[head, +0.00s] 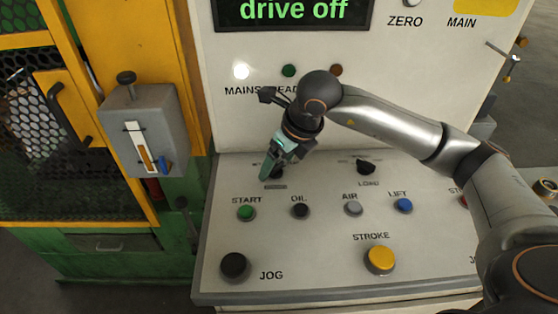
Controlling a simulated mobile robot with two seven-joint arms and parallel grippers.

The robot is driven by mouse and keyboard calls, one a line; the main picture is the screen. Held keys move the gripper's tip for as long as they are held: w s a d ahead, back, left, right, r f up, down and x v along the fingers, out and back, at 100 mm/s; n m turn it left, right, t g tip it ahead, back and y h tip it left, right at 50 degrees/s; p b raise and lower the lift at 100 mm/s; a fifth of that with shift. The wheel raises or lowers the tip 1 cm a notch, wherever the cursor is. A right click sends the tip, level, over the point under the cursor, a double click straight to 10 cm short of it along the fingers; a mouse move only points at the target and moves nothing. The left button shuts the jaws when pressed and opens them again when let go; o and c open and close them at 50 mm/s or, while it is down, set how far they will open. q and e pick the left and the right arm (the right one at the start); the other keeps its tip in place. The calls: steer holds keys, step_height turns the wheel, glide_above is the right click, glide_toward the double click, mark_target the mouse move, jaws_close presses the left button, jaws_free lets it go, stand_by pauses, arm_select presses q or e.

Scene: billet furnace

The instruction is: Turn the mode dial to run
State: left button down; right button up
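My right gripper (271,170) reaches down from the upper right, its green fingertips at the left dial (279,172) on the sloping panel. The dial is small and black. The gripper hides most of it and most of its lettering, so I cannot read its setting or tell whether the fingers are closed around it. A second black dial (366,167) sits to the right, clear of the gripper, with small lettering above and below it. The display (293,12) above reads "drive off". My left gripper is not in view.
Below the dials are a green START button (246,213), black OIL (300,210), grey AIR (353,208) and blue LIFT (403,205). Nearer are a black JOG button (235,265) and yellow STROKE button (380,259). A grey box (145,130) stands left on the yellow frame.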

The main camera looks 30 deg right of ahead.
steer(key=v, duration=1.2)
steer(key=shift+r, duration=0.3)
steer(key=shift+s, duration=0.1)
